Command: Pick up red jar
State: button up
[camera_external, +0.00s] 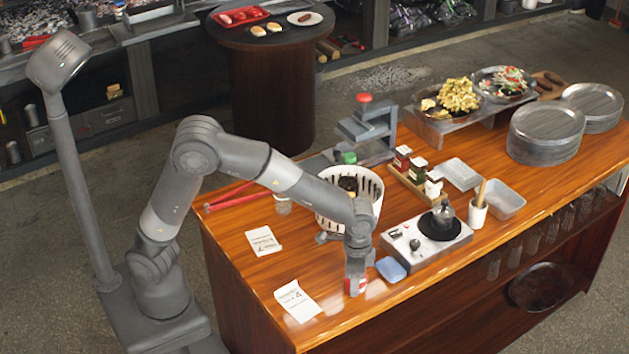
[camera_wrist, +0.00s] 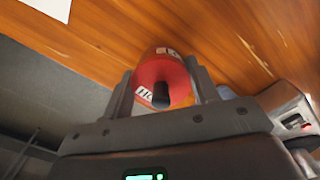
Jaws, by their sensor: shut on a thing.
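In the external view my gripper (camera_external: 357,268) points down near the table's front edge. The red jar (camera_external: 356,287) shows there as a small red and white patch under the fingers, at or just above the tabletop. Most of it is hidden by the gripper.
A blue sponge (camera_external: 391,269) and a burner unit (camera_external: 426,240) stand just right of my gripper. A white basket (camera_external: 338,207) is behind it. Paper notes (camera_external: 297,300) lie to the left. The wooden table (camera_external: 268,283) ends close in front.

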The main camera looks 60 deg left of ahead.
jog(key=c, duration=0.4)
jog(key=shift+r, duration=0.2)
jog(key=shift+r, duration=0.75)
jog(key=r, duration=0.2)
jog(key=shift+s+d+r, duration=0.15)
jog(key=shift+s+r, duration=0.1)
jog(key=shift+r, duration=0.05)
jog(key=shift+s+d+r, duration=0.8)
jog(key=shift+s+r, duration=0.3)
jog(key=shift+s, duration=0.55)
jog(key=shift+s+d+r, duration=0.75)
jog(key=shift+s+r, duration=0.3)
jog(key=shift+s, duration=0.6)
jog(key=shift+s+d+r, duration=0.8)
jog(key=shift+s+r, duration=0.3)
jog(key=shift+s, duration=0.55)
